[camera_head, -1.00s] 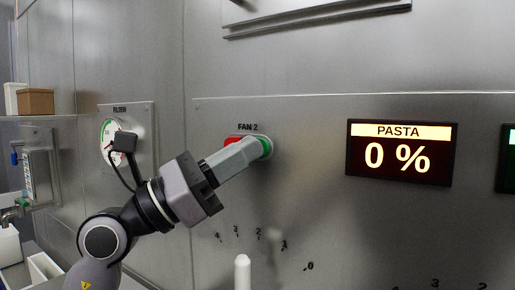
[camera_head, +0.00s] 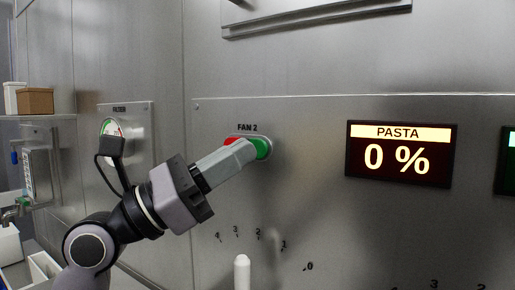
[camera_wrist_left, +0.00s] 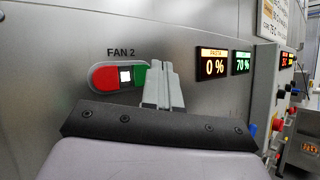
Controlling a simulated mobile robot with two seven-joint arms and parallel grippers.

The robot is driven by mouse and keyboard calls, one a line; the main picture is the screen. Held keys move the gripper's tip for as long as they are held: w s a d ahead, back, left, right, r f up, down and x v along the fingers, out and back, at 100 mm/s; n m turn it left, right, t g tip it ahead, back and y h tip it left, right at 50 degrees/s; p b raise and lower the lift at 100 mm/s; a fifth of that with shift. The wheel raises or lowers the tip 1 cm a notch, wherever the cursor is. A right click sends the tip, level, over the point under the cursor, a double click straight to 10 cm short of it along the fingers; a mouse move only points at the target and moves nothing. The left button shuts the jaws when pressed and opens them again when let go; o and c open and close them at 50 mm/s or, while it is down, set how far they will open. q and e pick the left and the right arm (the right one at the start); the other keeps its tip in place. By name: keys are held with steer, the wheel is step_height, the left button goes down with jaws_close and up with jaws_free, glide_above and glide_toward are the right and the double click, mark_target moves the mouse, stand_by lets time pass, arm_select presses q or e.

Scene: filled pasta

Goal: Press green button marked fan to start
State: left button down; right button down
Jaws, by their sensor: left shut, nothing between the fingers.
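The green button (camera_head: 262,148) sits on the steel panel under the "FAN 2" label, at the right end of an oval plate. It also shows in the left wrist view (camera_wrist_left: 141,75), partly hidden by my fingers. Left of it are a lit white square (camera_wrist_left: 125,77) and a red button (camera_wrist_left: 105,79). My left gripper (camera_head: 246,151) is shut and empty, with its tips just in front of the button plate, by the green button's left side in the head view. I cannot tell whether the tips touch it. My right gripper is not in view.
A "PASTA 0 %" display (camera_head: 400,153) is right of the buttons. A white lever (camera_head: 242,270) with a numbered scale sticks out below.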

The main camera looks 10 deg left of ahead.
arm_select(q)
steer(key=s, duration=0.1)
steer(key=s+a, duration=0.1)
steer(key=s, duration=0.1)
steer(key=s+p, duration=0.1)
steer(key=shift+s+a, duration=0.35)
stand_by(0.3)
steer(key=w+a+f+n+t+y, duration=0.25)
steer(key=f+n+y, duration=0.25)
steer(key=f+n, duration=0.6)
steer(key=w+a+f+n+t+y+p, duration=0.1)
steer(key=a+f+n+t+y, duration=0.3)
steer(key=f+n, duration=0.7)
steer(key=w+a+f+n+t+y, duration=0.15)
steer(key=f+n+y, duration=0.55)
steer(key=n, duration=0.7)
steer(key=s+f+n+g, duration=0.3)
steer(key=s+f+n, duration=0.1)
steer(key=f, duration=0.5)
steer(key=s+d+f+n+g+y, duration=0.1)
steer(key=s+f+n+g, duration=0.2)
steer(key=s+f, duration=0.3)
steer(key=s+f+n+g, duration=0.4)
steer(key=s+f, duration=0.1)
steer(key=f, duration=0.8)
steer(key=shift+s+d+f+n+y+p, duration=0.2)
steer(key=shift+s+f+n+y+p, duration=0.1)
steer(key=shift+n+y+p, duration=0.15)
